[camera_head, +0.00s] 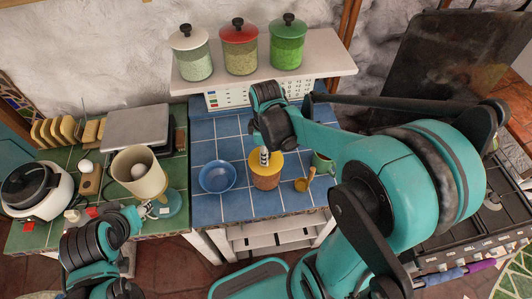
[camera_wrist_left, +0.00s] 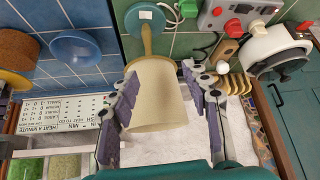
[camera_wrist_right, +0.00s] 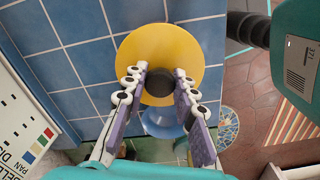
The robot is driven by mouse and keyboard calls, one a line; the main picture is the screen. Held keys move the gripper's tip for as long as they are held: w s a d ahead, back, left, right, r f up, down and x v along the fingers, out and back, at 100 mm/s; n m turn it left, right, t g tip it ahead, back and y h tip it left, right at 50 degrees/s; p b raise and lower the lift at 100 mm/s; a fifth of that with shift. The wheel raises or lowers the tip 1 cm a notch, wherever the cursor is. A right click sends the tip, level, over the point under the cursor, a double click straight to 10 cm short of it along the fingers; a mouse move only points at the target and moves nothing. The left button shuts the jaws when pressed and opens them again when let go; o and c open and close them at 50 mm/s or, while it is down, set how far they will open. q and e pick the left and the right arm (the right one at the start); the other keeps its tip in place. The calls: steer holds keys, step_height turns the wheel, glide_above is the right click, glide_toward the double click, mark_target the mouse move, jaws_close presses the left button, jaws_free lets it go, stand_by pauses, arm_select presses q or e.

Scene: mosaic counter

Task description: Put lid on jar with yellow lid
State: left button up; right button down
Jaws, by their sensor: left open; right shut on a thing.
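The brown jar (camera_head: 266,183) stands on the blue tiled counter, with the yellow lid (camera_head: 258,164) at its top. I cannot tell whether the lid rests fully on the rim. In the right wrist view the round yellow lid (camera_wrist_right: 150,48) has a dark knob (camera_wrist_right: 160,84) at its centre. My right gripper (camera_head: 265,159) points down from above and is shut on that knob; the right wrist view shows its fingers (camera_wrist_right: 163,84) on either side. In the left wrist view the jar (camera_wrist_left: 17,48) shows at the left edge. My left gripper (camera_wrist_left: 160,78) is open, by the cream lamp.
A blue bowl (camera_head: 217,176) stands left of the jar; a green mug (camera_head: 321,164) and a small ochre cup (camera_head: 301,185) stand right. The cream lamp (camera_head: 140,172) is on the green counter. Several lidded jars, including a red-lidded one (camera_head: 239,50), line the shelf (camera_head: 330,62) behind.

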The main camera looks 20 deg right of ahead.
steer(key=shift+f, duration=0.2)
stand_by(0.5)
steer(key=c, duration=1.1)
jaws_free()
steer(key=shift+c, duration=0.2)
steer(key=shift+o, duration=0.4)
steer(key=o, duration=0.4)
steer(key=shift+r+p, duration=2.7)
steer(key=shift+r, duration=0.85)
